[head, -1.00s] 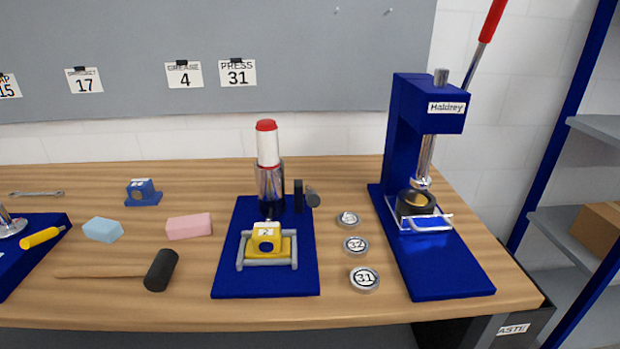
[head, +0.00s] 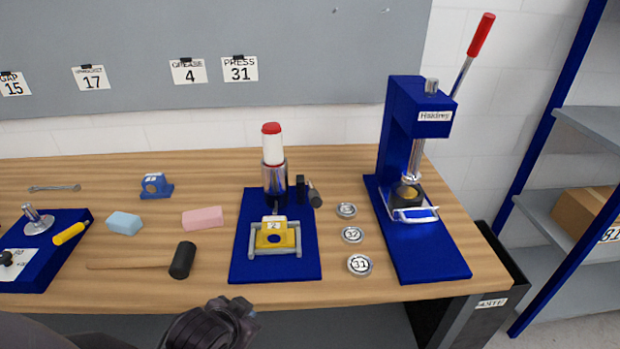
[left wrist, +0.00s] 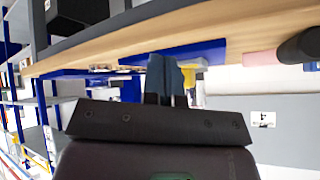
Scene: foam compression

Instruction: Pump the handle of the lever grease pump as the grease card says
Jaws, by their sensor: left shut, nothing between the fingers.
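The lever grease pump stands on a blue base (head: 302,268) at mid-table, with a white, red-capped cylinder (head: 273,148) upright at its back. Its dark handle (head: 315,195) is beside the cylinder on the right. A yellow block (head: 272,236) sits in a grey frame at the base's front. The grease card (head: 189,71) on the wall board reads 4. My left gripper (head: 242,309) is at the table's front edge, below and left of the pump base, not touching the pump. Its fingers (left wrist: 168,78) are shut and empty in the left wrist view. My right gripper is out of view.
A mallet (head: 182,260) lies left of the pump base. Pink (head: 203,218) and light-blue (head: 124,223) blocks lie behind it. Several round tins, one marked 31 (head: 360,265), line the pump's right side. A blue press (head: 398,135) with a red-tipped lever stands further right.

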